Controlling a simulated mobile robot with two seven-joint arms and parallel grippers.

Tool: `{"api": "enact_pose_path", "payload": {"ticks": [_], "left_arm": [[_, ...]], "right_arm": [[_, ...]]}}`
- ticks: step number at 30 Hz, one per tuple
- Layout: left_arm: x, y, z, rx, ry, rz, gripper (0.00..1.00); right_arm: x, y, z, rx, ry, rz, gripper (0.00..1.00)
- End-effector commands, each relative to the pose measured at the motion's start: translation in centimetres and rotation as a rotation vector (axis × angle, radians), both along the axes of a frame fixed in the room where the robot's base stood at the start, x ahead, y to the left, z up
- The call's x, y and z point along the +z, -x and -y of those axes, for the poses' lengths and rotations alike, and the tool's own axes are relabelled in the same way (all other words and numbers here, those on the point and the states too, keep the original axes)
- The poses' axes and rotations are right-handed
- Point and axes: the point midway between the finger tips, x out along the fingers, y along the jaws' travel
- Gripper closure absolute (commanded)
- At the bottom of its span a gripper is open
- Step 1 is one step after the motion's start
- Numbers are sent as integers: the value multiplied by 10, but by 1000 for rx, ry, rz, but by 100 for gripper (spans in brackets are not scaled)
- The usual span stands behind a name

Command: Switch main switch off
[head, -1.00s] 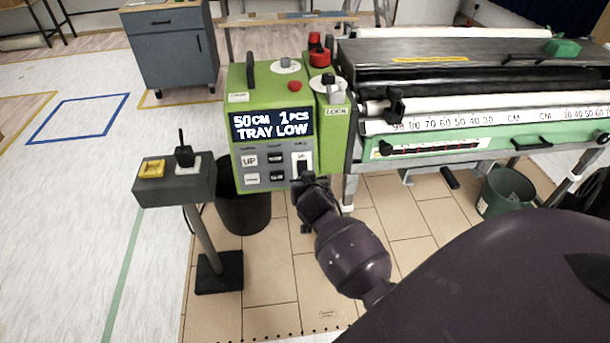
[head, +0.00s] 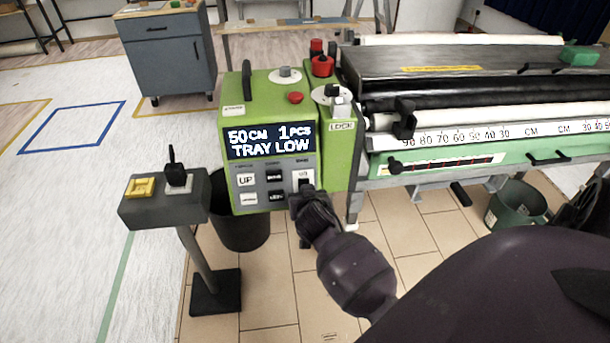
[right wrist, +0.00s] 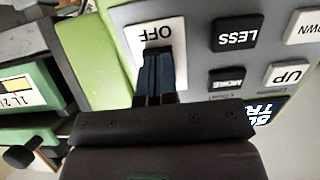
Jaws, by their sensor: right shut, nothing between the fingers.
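The main switch (head: 304,178) is a white plate at the lower right of the green control box's front (head: 270,172). In the right wrist view, the plate (right wrist: 153,31) appears upside down with the word OFF on it. My right gripper (head: 306,193) is shut and empty, with its fingertips right at the switch. The shut fingers (right wrist: 158,62) cover the middle of the switch in the wrist view, so its lever position is hidden and contact is unclear. The display (head: 271,141) is lit and reads 50 CM, 1 PCS, TRAY LOW. My left gripper is not in view.
LESS (right wrist: 235,36), MORE (right wrist: 227,79) and UP (right wrist: 290,75) buttons sit close beside the fingers. A pedestal (head: 165,203) with a yellow button and black lever stands left. The pasting machine (head: 450,140) extends right. A black bin (head: 240,226) stands below the box.

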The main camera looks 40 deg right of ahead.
Motion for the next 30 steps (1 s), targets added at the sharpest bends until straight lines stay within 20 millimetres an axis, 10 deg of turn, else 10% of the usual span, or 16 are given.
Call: {"api": "enact_pose_path", "payload": {"ticks": [19, 30], "left_arm": [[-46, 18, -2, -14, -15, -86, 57], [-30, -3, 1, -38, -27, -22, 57]], "right_arm": [[-21, -5, 3, -1, 74, 116, 100], [-12, -8, 6, -1, 113, 179, 100]]}}
